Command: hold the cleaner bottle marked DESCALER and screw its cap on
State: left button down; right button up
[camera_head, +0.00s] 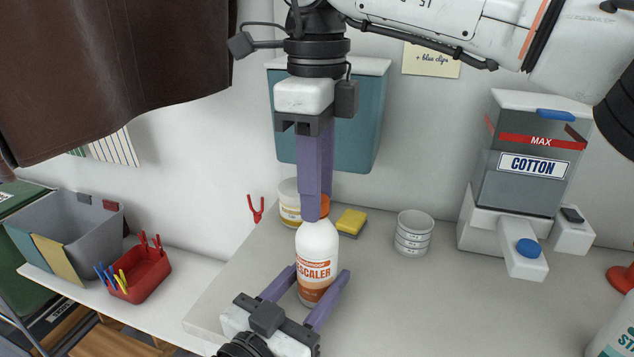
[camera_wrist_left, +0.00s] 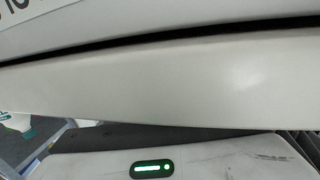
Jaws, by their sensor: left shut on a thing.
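The white DESCALER bottle (camera_head: 317,246) with an orange label stands upright on the grey counter in the head view. My left gripper (camera_head: 308,282), low in the head view, is shut on its lower body, one finger on each side. The orange cap (camera_head: 324,204) is at the bottle's mouth, partly hidden by a finger. My right gripper (camera_head: 317,208) points straight down from above with its fingers at the cap. One finger stands in front of the other, so I cannot tell whether they press on the cap. Whether the cap is threaded is also hidden.
Behind the bottle are a white tub (camera_head: 290,209) and a yellow sponge (camera_head: 351,221). White stacked cups (camera_head: 413,240) and the COTTON dispenser (camera_head: 520,170) stand to the right. A red peg basket (camera_head: 140,277) is at the left. The counter between cups and front is clear.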

grip_shut()
jog(key=shift+o, duration=2.3)
grip_release()
jog(key=shift+r, duration=3.8)
pick_arm(q)
jog(key=c, duration=0.8)
grip_release()
